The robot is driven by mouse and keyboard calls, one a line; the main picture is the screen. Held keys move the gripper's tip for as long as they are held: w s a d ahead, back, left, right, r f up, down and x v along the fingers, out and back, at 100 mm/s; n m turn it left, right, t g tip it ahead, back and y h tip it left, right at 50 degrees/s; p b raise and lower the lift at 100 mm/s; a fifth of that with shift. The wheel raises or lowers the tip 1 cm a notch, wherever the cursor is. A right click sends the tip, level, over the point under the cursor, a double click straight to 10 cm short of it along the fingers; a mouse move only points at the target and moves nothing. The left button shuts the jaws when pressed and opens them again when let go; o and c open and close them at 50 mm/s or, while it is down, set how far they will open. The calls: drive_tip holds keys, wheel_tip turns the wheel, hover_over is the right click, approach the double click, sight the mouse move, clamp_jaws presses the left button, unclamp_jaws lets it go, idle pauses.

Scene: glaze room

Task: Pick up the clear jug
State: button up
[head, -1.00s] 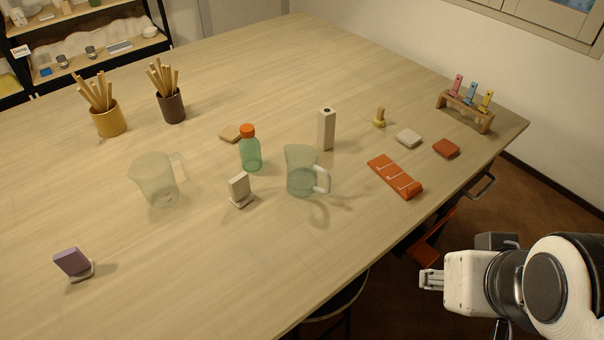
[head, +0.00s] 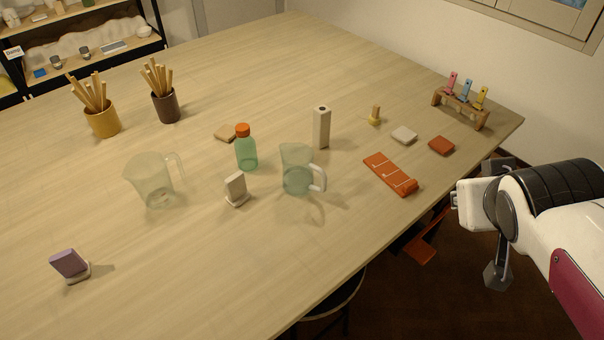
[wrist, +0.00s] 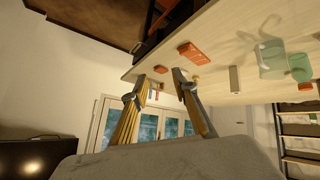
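The clear jug (head: 150,185), colourless with a clear handle on its right, stands upright on the left part of the table. A second see-through jug (head: 297,172), tinted blue-green with a white handle, stands nearer the table's middle; it also shows upside down in the wrist view (wrist: 270,62). My gripper (head: 455,199) is off the table's right edge, far from both jugs. In the wrist view my gripper (wrist: 157,88) has its two fingers apart with nothing between them. I cannot make out the clear jug in the wrist view.
A green bottle (head: 246,152) with an orange cap, a white card-like block (head: 236,187) and a tall beige block (head: 321,128) stand between and behind the jugs. A purple block (head: 69,264) is front left. Stick-filled cups (head: 103,120) are behind the clear jug. An orange strip (head: 391,174) lies right.

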drive_tip(key=w+a+f+n+t+y, duration=0.1)
drive_tip(key=w+a+n+t+y, duration=0.15)
drive_tip(key=w, duration=0.65)
drive_tip(key=w+a+n+t+y, duration=0.1)
drive_tip(key=w+n, duration=0.3)
drive_tip(key=w, duration=0.5)
drive_tip(key=n+g+y, duration=0.6)
drive_tip(key=y, duration=0.5)
approach(324, 188)
drive_tip(key=w, duration=0.1)
drive_tip(key=w+a, duration=0.1)
drive_tip(key=shift+w, duration=0.35)
drive_tip(key=shift+s+a+f+g+y, duration=0.15)
drive_tip(key=shift+s+a+g+y, duration=0.1)
drive_tip(key=shift+s+g, duration=0.15)
drive_tip(key=shift+x, duration=1.3)
drive_tip(key=shift+r+x, duration=0.2)
drive_tip(key=shift+x, duration=2.4)
